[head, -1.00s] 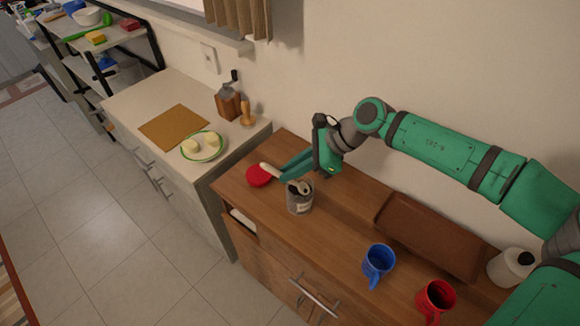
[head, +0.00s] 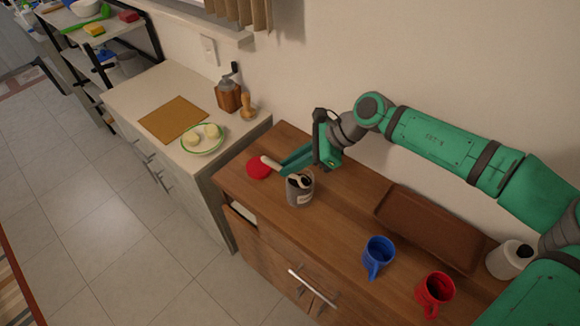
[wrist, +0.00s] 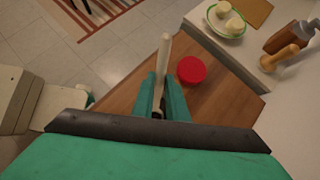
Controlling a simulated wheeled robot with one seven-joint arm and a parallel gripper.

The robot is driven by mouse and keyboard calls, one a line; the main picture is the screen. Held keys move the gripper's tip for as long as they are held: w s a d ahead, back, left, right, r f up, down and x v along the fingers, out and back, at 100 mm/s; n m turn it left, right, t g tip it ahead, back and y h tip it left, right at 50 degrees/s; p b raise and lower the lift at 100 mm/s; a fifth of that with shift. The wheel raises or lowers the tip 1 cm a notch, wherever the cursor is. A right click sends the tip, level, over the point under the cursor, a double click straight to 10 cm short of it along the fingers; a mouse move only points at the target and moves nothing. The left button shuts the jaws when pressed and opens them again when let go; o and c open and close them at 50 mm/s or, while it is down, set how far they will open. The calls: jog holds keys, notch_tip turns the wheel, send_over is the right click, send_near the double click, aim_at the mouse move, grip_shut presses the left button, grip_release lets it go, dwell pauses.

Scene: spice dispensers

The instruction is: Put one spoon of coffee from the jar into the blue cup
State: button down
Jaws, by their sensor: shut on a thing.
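My gripper (head: 284,169) is shut on the pale handle of a spoon (head: 269,161). In the wrist view, the handle (wrist: 166,52) stands out between the fingers (wrist: 161,82). The open grey jar (head: 300,192) stands on the wooden counter just below and right of the fingertips. Its mouth looks dark with a lighter patch; I cannot make out the coffee or the spoon's bowl. The blue cup (head: 378,258) stands upright on the counter, right of the jar, apart from my gripper. My arm reaches in from the right.
A red lid (head: 258,167) lies left of the jar; it also shows in the wrist view (wrist: 191,69). A brown tray (head: 425,225) lies behind the blue cup.

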jog(key=shift+r, duration=0.1)
jog(key=shift+r, duration=1.45)
jog(key=shift+r, duration=0.15)
jog(key=shift+r, duration=1.35)
jog(key=h, duration=0.3)
jog(key=shift+a+r+h, duration=0.1)
jog(key=shift+r+h, duration=0.2)
jog(key=shift+r, duration=0.05)
jog(key=shift+r+h, duration=0.15)
jog(key=shift+h, duration=0.95)
